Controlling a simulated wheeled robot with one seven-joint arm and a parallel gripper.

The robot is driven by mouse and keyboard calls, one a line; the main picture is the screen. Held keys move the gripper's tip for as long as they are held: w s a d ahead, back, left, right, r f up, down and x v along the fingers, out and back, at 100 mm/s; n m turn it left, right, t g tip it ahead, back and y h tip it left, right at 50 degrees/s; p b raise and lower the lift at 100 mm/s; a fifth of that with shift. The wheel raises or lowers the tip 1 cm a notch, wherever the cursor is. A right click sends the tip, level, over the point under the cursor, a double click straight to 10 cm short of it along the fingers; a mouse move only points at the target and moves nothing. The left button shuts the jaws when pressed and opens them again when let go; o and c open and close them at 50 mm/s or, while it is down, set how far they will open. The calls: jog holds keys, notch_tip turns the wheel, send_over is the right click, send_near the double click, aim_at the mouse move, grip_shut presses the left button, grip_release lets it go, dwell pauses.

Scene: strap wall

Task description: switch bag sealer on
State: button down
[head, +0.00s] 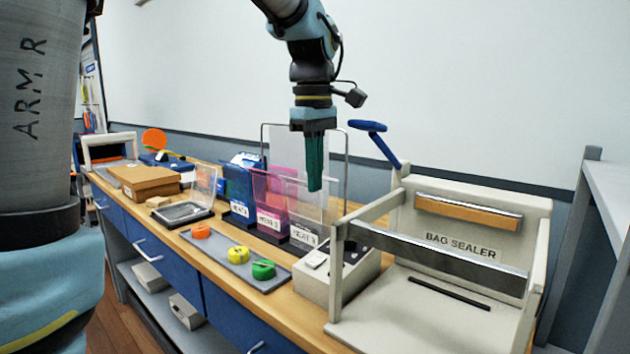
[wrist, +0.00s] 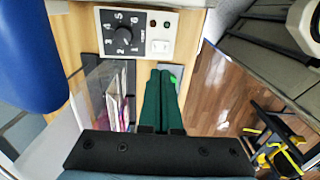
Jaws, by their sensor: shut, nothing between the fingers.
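The bag sealer (head: 450,270) is a cream machine at the right end of the bench, with a metal bar across its front and a blue-knobbed lever. Its control box (head: 318,285) sits at its left side. The wrist view shows the box's face with a black dial (wrist: 124,38), a white rocker switch (wrist: 160,46) and two small lamps above the switch. I cannot tell which way the switch is tipped. My gripper (head: 315,188) has green fingers, shut and empty, pointing down above the bench near the box. The closed fingers (wrist: 161,75) show below the switch in the wrist view.
Clear, pink and blue upright bag holders (head: 270,200) stand behind and left of the box. A grey tray (head: 230,252) with orange, yellow and green pieces lies at the bench's front. A cardboard box (head: 146,180) sits farther left. A shelf (head: 608,190) stands at far right.

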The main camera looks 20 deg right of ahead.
aim_at(311, 263)
jog(key=shift+s+a+b, duration=0.35)
jog(key=shift+a+b, duration=0.2)
jog(key=shift+a, duration=0.05)
jog(key=shift+f, duration=0.1)
notch_tip(311, 263, down, 14)
jog(key=shift+w+d+r+p, duration=0.1)
jog(key=shift+d+p, duration=0.05)
jog(key=shift+p, duration=0.7)
